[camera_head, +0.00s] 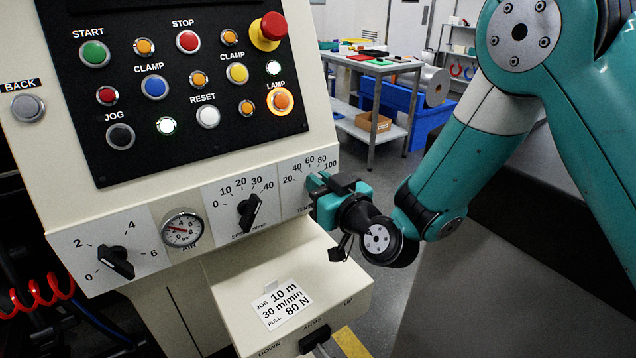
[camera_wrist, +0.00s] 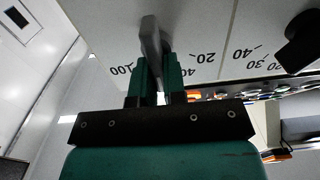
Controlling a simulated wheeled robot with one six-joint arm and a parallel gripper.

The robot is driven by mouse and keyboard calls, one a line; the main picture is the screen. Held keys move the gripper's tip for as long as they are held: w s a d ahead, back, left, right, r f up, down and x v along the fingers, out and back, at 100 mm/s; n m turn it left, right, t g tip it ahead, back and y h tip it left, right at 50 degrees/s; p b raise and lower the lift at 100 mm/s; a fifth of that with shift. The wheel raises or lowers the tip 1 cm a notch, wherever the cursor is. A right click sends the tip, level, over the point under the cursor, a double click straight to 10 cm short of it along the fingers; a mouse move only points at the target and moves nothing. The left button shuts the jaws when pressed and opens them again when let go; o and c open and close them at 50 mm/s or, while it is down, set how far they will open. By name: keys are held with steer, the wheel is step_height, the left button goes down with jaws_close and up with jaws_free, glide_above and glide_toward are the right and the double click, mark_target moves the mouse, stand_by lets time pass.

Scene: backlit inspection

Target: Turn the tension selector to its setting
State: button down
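The tension selector is a grey bar-shaped knob (camera_wrist: 152,36) on a pale plate (camera_head: 293,200) at the right end of the lower panel row. Its scale runs 20, 40, 60, 80, 100. In the head view my gripper (camera_head: 321,186) covers the knob. In the wrist view the teal fingers of my gripper (camera_wrist: 156,72) stand close together on both sides of the knob, with its lower part between them. Which mark the knob points at cannot be read. A job card (camera_head: 283,304) on the lower box reads 10 m, 30 m/min, pull 80 N.
The speed selector (camera_head: 249,211) is just left, with the air gauge (camera_head: 183,230) and another selector (camera_head: 116,262) further left. Buttons fill the black panel (camera_head: 190,90) above. The lower box (camera_head: 340,280) juts out below my gripper. A workbench (camera_head: 372,67) stands behind.

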steer(key=shift+w+d+m, duration=0.1)
steer(key=shift+m, duration=0.2)
steer(key=shift+w+d+m+b, duration=0.15)
steer(key=shift+m+b, duration=0.1)
steer(key=shift+m, duration=1.05)
steer(key=shift+w+d+m+b, duration=0.1)
steer(key=shift+m+b, duration=0.15)
steer(key=shift+m, duration=1.05)
steer(key=c, duration=1.2)
jaws_free()
steer(key=shift+s, duration=0.1)
steer(key=shift+f, duration=0.1)
